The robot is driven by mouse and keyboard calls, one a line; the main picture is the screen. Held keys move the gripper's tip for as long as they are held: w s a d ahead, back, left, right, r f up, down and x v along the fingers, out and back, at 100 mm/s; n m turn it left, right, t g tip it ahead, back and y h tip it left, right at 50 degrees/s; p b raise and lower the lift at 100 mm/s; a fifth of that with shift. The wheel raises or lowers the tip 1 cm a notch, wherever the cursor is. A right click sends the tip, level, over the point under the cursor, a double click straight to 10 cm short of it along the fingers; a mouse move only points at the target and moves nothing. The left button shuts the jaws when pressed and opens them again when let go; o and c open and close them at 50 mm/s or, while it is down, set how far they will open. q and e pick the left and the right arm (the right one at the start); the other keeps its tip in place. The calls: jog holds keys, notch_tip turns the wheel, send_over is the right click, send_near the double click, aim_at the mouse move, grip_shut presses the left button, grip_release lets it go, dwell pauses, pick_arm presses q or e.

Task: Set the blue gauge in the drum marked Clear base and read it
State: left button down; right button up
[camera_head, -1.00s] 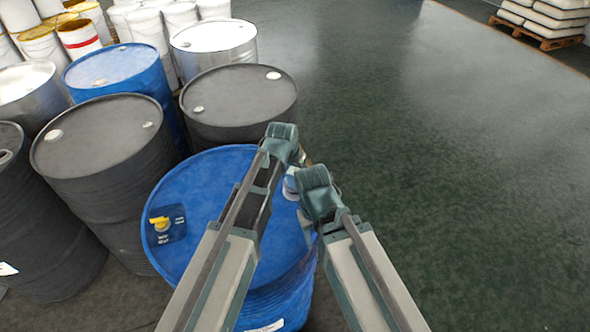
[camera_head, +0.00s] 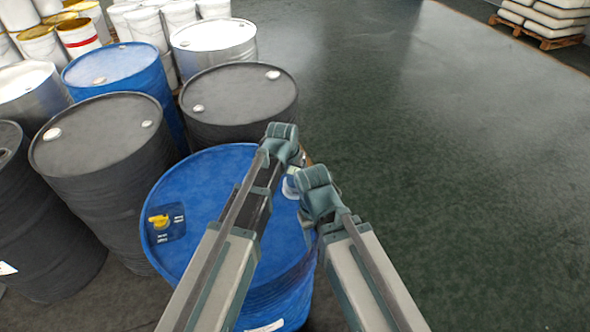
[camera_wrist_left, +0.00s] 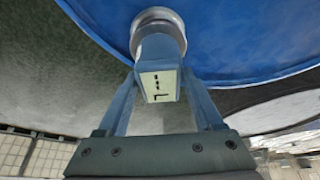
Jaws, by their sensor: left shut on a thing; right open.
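A gauge with a grey-blue body and a pale display face (camera_wrist_left: 158,84) is between the fingers of my left gripper (camera_wrist_left: 158,95). Dark marks show on the display, too small to read surely. Its round silver base (camera_wrist_left: 158,28) is at the rim of a blue drum lid (camera_wrist_left: 235,45); I cannot tell how it is seated. In the head view part of the gauge (camera_head: 291,187) shows at the right edge of the near blue drum (camera_head: 205,195), mostly behind my grippers. My right gripper (camera_head: 308,220) is open close beside it. No "Clear base" marking is legible.
A yellow-topped fitting (camera_head: 159,221) on a dark blue patch with white print is on the near lid's left. Dark drums (camera_head: 100,140) (camera_head: 240,100), another blue drum (camera_head: 112,65) and white pails (camera_head: 145,25) crowd the left and back. The floor (camera_head: 450,160) at right is clear.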

pick_arm(q)
jog(key=shift+f+b, duration=0.6)
jog(key=shift+f, duration=0.1)
grip_release()
jog(key=shift+r, duration=0.1)
jog(key=p+v, duration=1.3)
jog(key=v, duration=0.1)
jog(key=shift+f, duration=0.2)
